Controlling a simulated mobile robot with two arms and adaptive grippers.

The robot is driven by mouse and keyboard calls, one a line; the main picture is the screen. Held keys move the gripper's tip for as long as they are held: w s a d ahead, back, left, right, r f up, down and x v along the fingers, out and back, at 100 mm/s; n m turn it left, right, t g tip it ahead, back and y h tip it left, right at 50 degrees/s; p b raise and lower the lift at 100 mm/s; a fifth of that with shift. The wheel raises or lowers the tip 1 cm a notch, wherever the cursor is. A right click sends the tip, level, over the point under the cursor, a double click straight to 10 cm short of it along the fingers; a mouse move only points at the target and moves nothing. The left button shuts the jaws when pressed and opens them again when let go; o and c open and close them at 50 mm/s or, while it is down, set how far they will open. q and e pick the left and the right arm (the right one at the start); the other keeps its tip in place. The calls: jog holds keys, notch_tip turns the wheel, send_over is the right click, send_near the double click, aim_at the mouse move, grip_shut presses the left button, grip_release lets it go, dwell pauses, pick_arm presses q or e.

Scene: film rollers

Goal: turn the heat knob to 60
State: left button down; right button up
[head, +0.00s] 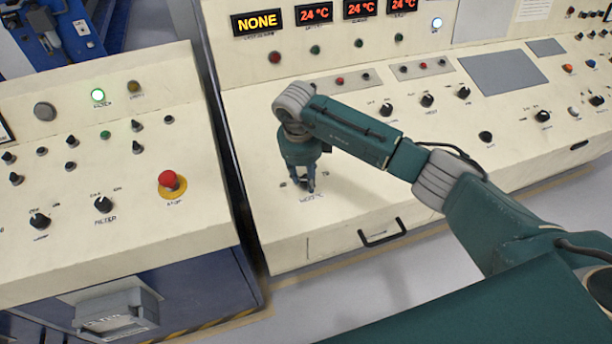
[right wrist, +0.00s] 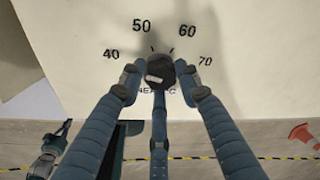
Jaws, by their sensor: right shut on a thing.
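The heat knob (right wrist: 160,73) is a dark round knob on the cream panel, with 40, 50, 60 and 70 printed in an arc around its far side. A pale mark shows on its top, left of centre; I cannot tell exactly which number the knob points to. My right gripper (right wrist: 159,80) is shut on the knob, with fingers at its left, right and near sides. The knob's label is partly covered. My left gripper is not in view.
Displays above read NONE (head: 257,22) and 24 °C (head: 314,13). More black knobs (head: 428,100) lie to the right. A drawer handle (head: 382,233) is on the front edge. The left console has a red stop button (head: 170,180). In the right wrist view an orange cone (right wrist: 304,134) stands on the floor.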

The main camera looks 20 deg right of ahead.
jog(key=shift+w+r, duration=0.1)
jog(key=shift+w, duration=0.05)
jog(key=m+b, duration=0.1)
jog(key=m, duration=0.1)
jog(key=m+b, duration=0.1)
jog(key=m, duration=0.1)
jog(key=shift+w+d+y, duration=0.1)
jog(key=shift+d+y, duration=0.1)
jog(key=shift+y, duration=0.2)
jog(key=m+b, duration=0.1)
jog(key=m, duration=0.2)
jog(key=shift+r+m+y+b, duration=0.1)
jog(key=shift+m+y+b, duration=0.2)
jog(key=shift+b, duration=0.1)
jog(key=m, duration=0.2)
jog(key=shift+d+m+b, duration=0.15)
jog(key=shift+m+b, duration=0.15)
jog(key=m+y, duration=0.1)
jog(key=m, duration=0.3)
jog(key=shift+d+r+m, duration=0.1)
jog(key=shift+m, duration=0.2)
jog(key=shift+d+m+t+y+b, duration=0.1)
jog(key=shift+m+t+y+b, duration=0.25)
jog(key=shift+m, duration=1.85)
